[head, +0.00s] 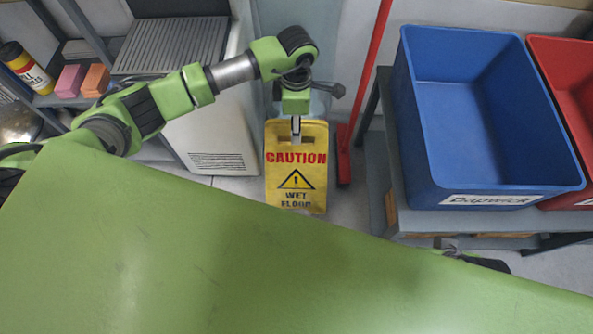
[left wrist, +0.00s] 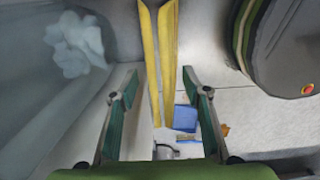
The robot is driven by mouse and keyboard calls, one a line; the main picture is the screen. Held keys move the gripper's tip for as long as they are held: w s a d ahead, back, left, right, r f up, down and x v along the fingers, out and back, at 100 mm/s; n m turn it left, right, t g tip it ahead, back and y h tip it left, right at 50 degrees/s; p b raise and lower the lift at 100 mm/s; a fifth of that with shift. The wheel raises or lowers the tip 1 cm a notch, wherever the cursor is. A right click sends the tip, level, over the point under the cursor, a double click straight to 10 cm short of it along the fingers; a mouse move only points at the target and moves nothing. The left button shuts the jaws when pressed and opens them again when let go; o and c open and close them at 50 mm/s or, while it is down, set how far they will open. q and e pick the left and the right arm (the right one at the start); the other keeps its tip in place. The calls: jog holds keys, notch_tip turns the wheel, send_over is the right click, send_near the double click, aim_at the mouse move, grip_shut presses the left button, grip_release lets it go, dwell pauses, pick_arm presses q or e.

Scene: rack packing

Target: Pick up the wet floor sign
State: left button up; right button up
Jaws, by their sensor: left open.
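The yellow wet floor sign (head: 296,196) stands on the floor in the middle of the head view, its "CAUTION" face toward me. In the left wrist view I look down on its top edge, where the two yellow panels of the sign (left wrist: 150,52) show as narrow strips. My left gripper (head: 296,132) is at the sign's top, by the handle slot. In the left wrist view the fingers of my left gripper (left wrist: 160,80) are spread apart, one on each side of the panels, with gaps between.
A red pole (head: 372,75) stands just right of the sign. A blue bin (head: 470,120) and a red bin (head: 565,85) sit on a grey rack at the right. A white cabinet (head: 210,135) stands close on the left. A blue item (left wrist: 185,118) lies on the floor.

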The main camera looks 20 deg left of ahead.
pick_arm(q)
grip_shut()
jog(key=shift+w, duration=0.1)
jog(key=shift+r, duration=0.15)
